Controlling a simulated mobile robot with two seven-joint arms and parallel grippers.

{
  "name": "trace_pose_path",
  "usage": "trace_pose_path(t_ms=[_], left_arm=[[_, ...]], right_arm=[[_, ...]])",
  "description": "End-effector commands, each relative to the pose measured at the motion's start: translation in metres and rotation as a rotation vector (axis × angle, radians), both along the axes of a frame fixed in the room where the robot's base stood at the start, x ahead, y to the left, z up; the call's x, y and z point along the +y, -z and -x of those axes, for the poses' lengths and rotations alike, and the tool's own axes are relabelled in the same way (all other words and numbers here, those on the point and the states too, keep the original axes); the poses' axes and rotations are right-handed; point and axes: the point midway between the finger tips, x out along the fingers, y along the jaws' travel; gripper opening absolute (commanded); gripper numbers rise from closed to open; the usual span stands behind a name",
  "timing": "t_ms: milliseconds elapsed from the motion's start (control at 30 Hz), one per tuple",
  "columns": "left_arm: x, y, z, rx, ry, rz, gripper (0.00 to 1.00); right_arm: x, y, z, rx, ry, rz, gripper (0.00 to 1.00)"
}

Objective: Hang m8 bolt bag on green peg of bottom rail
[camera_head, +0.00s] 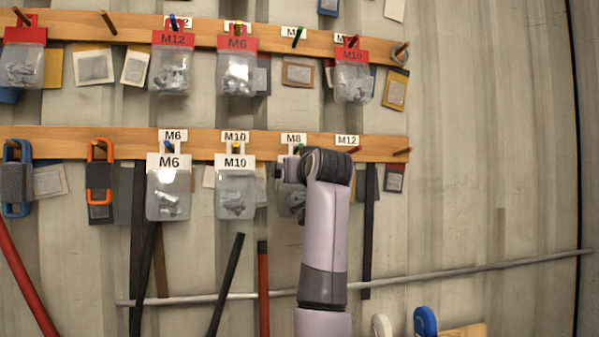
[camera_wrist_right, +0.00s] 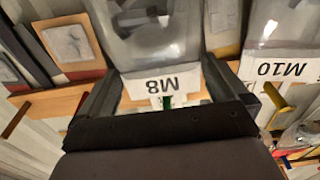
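The M8 bolt bag (camera_head: 291,194) is at the bottom rail (camera_head: 210,141), partly hidden by my right arm in the head view. In the right wrist view the clear M8 bag (camera_wrist_right: 160,35) shows upside down, with its white M8 label (camera_wrist_right: 162,82) between the two fingers of my right gripper (camera_wrist_right: 160,75). The fingers sit against the label's side edges. The green peg (camera_wrist_right: 167,102) shows at the white tab of the label. The green peg also shows in the head view (camera_head: 299,148), under the M8 sign (camera_head: 293,139). My left gripper is not in view.
An M6 bag (camera_head: 169,190) and an M10 bag (camera_head: 236,190) hang to the left on the bottom rail. A red peg (camera_head: 354,149) under the M12 sign is to the right. Red-topped bags hang on the top rail (camera_head: 205,35). Bare wall is at right.

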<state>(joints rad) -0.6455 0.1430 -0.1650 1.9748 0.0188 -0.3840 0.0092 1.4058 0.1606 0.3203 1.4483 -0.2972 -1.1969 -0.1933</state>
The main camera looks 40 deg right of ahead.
Motion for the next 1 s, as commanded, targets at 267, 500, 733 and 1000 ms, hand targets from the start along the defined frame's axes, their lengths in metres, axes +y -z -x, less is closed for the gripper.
trace_pose_path(t_ms=[267, 500, 733, 1000], left_arm=[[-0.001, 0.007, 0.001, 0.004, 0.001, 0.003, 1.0], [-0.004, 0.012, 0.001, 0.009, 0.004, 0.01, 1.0], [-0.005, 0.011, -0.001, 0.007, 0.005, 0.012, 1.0], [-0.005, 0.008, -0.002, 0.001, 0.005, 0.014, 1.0]], right_arm=[[0.009, 0.002, 0.016, -0.003, 0.0, 0.001, 1.0], [0.025, 0.002, 0.045, -0.003, 0.0, 0.001, 1.0], [0.034, 0.001, 0.061, -0.002, 0.0, 0.001, 1.0], [0.035, 0.001, 0.063, -0.001, 0.0, 0.0, 1.0]])
